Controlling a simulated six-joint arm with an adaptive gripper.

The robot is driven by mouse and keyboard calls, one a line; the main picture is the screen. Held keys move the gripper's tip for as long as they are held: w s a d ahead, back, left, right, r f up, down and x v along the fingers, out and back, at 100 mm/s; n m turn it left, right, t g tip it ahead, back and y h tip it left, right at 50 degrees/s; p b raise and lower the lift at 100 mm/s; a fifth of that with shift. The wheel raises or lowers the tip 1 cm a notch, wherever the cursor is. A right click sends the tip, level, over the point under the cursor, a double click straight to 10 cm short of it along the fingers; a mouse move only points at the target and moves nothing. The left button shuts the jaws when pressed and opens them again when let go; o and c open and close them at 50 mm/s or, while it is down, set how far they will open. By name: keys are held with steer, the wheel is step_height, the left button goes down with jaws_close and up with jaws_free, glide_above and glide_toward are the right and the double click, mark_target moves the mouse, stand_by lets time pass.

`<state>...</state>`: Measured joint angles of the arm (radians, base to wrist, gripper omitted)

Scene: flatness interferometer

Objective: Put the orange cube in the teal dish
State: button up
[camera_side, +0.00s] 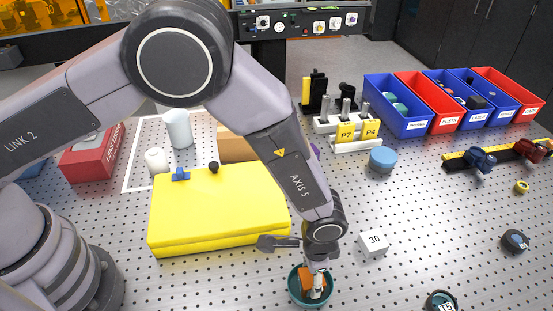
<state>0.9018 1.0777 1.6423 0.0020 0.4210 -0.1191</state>
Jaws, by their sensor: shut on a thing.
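The teal dish (292,292) stands on the perforated table at the bottom centre. My gripper (315,286) points down into the dish. It is shut on the orange cube (305,280), which shows beside the fingers within the dish's rim. Part of the cube is hidden by the fingers. I cannot tell whether the cube touches the dish's floor.
A yellow case (215,210) lies left of the dish. A white block marked 30 (373,243) stands to the right, near my wrist. A round blue piece (382,160) and blue and red bins (398,118) are farther back.

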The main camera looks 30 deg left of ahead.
steer(key=shift+f, duration=0.1)
steer(key=o, duration=1.2)
step_height(320, 180, up, 12)
steer(key=r, duration=0.1)
steer(key=w+a+r+n+t+h, duration=0.1)
steer(key=w+a+r+n, duration=0.25)
steer(key=a+r, duration=1.1)
steer(key=s+a+r+n+t, duration=0.1)
steer(key=s+a+r+t, duration=0.1)
steer(key=a+r, duration=0.65)
steer(key=s+a+r+n+t, duration=0.1)
steer(key=s+a, duration=0.3)
steer(key=s, duration=0.1)
steer(key=s+a+r+n, duration=0.1)
steer(key=s+a+n, duration=0.1)
steer(key=s+a, duration=0.3)
steer(key=s+a+r+n+t+y, duration=0.1)
steer(key=s+a, duration=0.4)
steer(key=shift+s+n+t, duration=0.25)
steer(key=shift+s+t, duration=0.05)
steer(key=shift+s, duration=0.1)
